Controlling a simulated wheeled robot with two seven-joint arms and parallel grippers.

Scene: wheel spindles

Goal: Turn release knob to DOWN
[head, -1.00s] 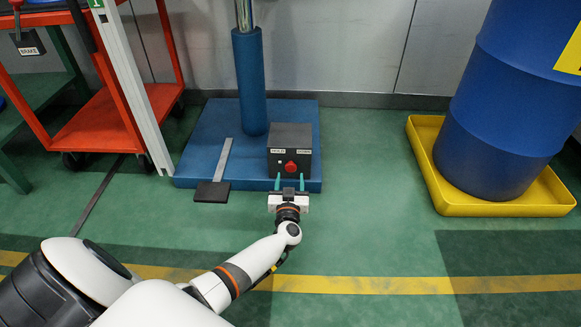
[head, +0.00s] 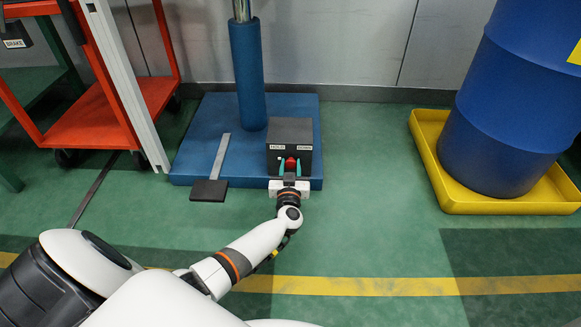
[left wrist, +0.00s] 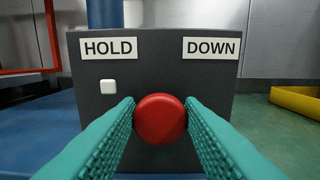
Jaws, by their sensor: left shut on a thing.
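The release knob (head: 291,163) is a round red knob on the front of a dark grey box (head: 289,131). In the left wrist view the knob (left wrist: 160,119) sits low in the middle of the box face, with the label HOLD (left wrist: 109,48) at upper left and DOWN (left wrist: 211,48) at upper right. A small white square (left wrist: 108,87) shows below HOLD. My left gripper (head: 290,168) is shut on the knob, one teal finger on each side. The fingers hide part of the box's lower face. My right gripper is not in view.
The box stands on a blue base (head: 240,112) with a blue column (head: 249,80) and a pedal (head: 209,190). A red cart (head: 100,120) is at left. A blue drum (head: 500,120) in a yellow tray (head: 510,207) is at right. The floor between is clear.

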